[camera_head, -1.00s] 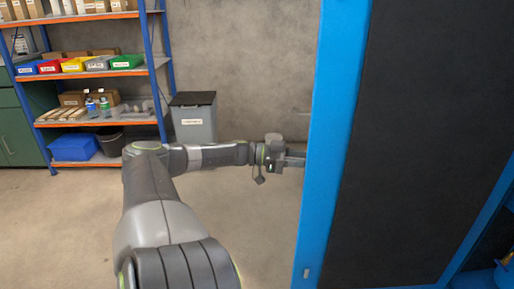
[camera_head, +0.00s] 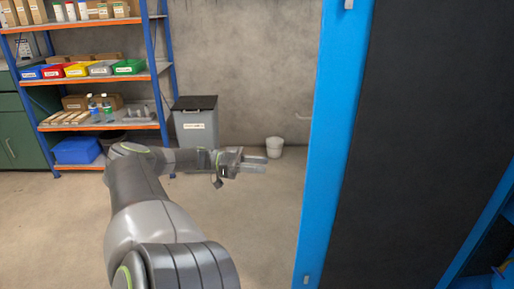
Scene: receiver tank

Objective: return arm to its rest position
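My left arm comes in from the lower left and bends to the right at its elbow. My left gripper (camera_head: 254,164) points right, in the open space left of the blue frame. Its two fingers show apart with a gap between them and nothing in it. It is clear of the blue frame and touches nothing that I can see. My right arm and gripper are not in view.
A tall blue frame (camera_head: 331,150) with a dark panel (camera_head: 420,140) fills the right side. A grey bin (camera_head: 195,121) and a white bucket (camera_head: 274,147) stand by the wall. Orange-and-blue shelving (camera_head: 90,81) is at left. The floor between is clear.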

